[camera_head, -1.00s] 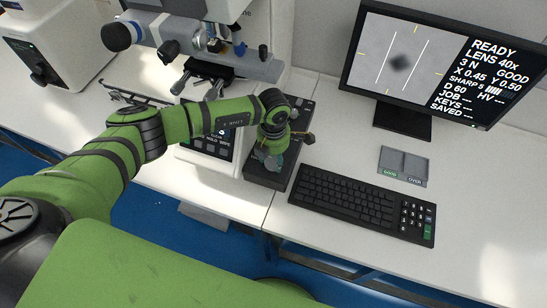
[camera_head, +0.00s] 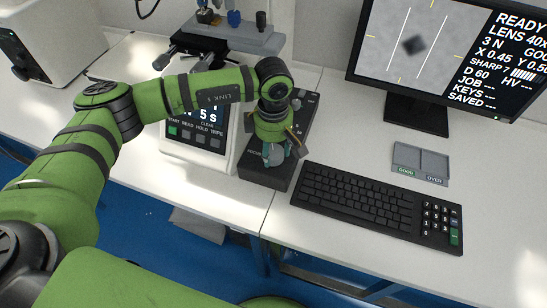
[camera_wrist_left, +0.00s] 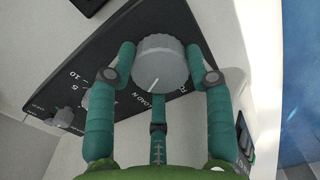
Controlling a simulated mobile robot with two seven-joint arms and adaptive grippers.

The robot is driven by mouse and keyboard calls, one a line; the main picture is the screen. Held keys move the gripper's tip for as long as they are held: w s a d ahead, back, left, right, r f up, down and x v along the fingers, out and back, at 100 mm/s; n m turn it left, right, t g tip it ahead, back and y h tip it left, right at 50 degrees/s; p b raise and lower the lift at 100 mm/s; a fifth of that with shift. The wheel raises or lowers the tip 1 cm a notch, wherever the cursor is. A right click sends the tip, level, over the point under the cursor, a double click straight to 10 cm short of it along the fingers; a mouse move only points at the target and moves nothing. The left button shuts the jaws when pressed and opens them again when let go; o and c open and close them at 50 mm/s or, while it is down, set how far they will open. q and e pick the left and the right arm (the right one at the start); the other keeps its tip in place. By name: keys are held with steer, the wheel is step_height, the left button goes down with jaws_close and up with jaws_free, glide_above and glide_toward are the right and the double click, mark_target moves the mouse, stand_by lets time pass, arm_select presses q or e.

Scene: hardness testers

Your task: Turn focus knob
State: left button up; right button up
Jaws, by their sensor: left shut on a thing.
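A grey round knob (camera_wrist_left: 162,62) with a white pointer line stands on a black control box (camera_wrist_left: 75,68) in the left wrist view. The box (camera_head: 262,178) sits on the white bench, left of the keyboard, in the head view. My left gripper (camera_wrist_left: 160,58) is shut on the knob, with teal fingers on both sides of it and a third finger below. The gripper (camera_head: 274,152) also shows over the box's near end in the head view. The monitor (camera_head: 445,50) reads SHARP 7 and shows a dark diamond mark between two white lines. My right gripper is out of view.
A smaller knob (camera_wrist_left: 62,117) and printed numbers are on the same box. A black keyboard (camera_head: 365,205) lies close to its right. A tester panel (camera_head: 197,145) with buttons stands to its left. A grey two-part tray (camera_head: 421,162) lies behind the keyboard.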

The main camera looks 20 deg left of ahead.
mark_target(273, 151)
arm_select(q)
steer(key=m+b, duration=0.2)
steer(key=b, duration=0.1)
steer(key=m+b, duration=0.3)
steer(key=f+m+b, duration=0.1)
steer(key=m+b, duration=0.2)
steer(key=b, duration=0.1)
steer(key=shift+r+m+b, duration=0.15)
steer(key=shift+m+b, duration=0.65)
steer(key=shift+m, duration=0.1)
steer(key=shift+r+m+b, duration=0.15)
steer(key=shift+m+b, duration=0.6)
steer(key=shift+m, duration=0.15)
steer(key=o, duration=1.1)
steer(key=shift+o, duration=0.2)
steer(key=shift+r, duration=0.1)
steer(key=shift+w+r, duration=0.1)
steer(key=shift+r, duration=0.5)
step_height(273, 151, up, 11)
